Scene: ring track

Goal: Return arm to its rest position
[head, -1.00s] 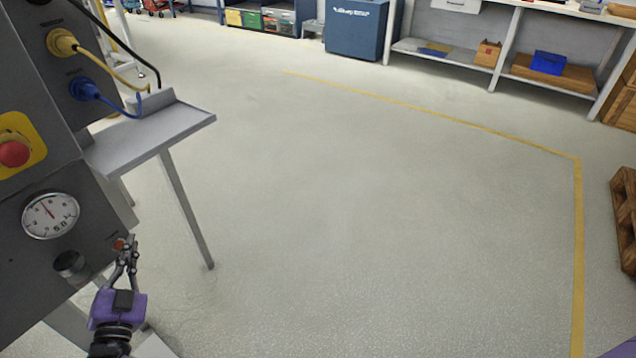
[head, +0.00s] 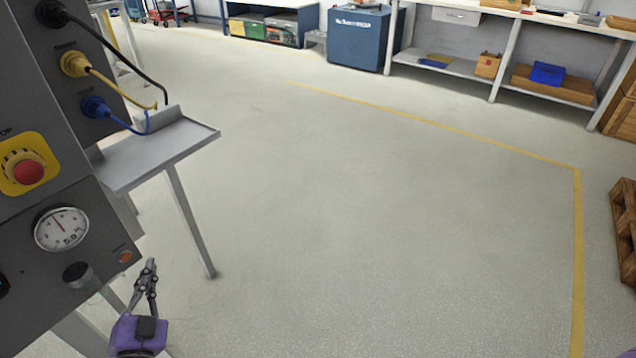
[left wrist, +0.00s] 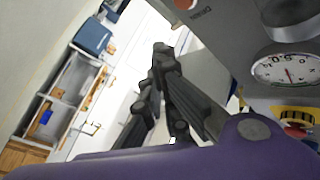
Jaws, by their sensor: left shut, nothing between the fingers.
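My left gripper (head: 150,266) is shut and empty at the lower left of the head view, just right of and below the grey panel (head: 30,245). Its purple wrist shows below the fingers. In the left wrist view the closed dark fingers (left wrist: 161,50) point up the picture, with the panel's gauge (left wrist: 286,69) to their right. In the head view the panel carries a white dial gauge (head: 62,229), a black knob (head: 77,274), a small orange button (head: 125,256) and a red stop button (head: 28,171) on yellow. The gripper appears apart from these.
A grey shelf (head: 150,160) on a leg juts from the panel. Yellow (head: 74,63) and blue (head: 95,106) plugs with cables sit above. The floor is open to the right, with a yellow line (head: 577,250), a wooden pallet (head: 625,225) and a workbench (head: 497,60) beyond.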

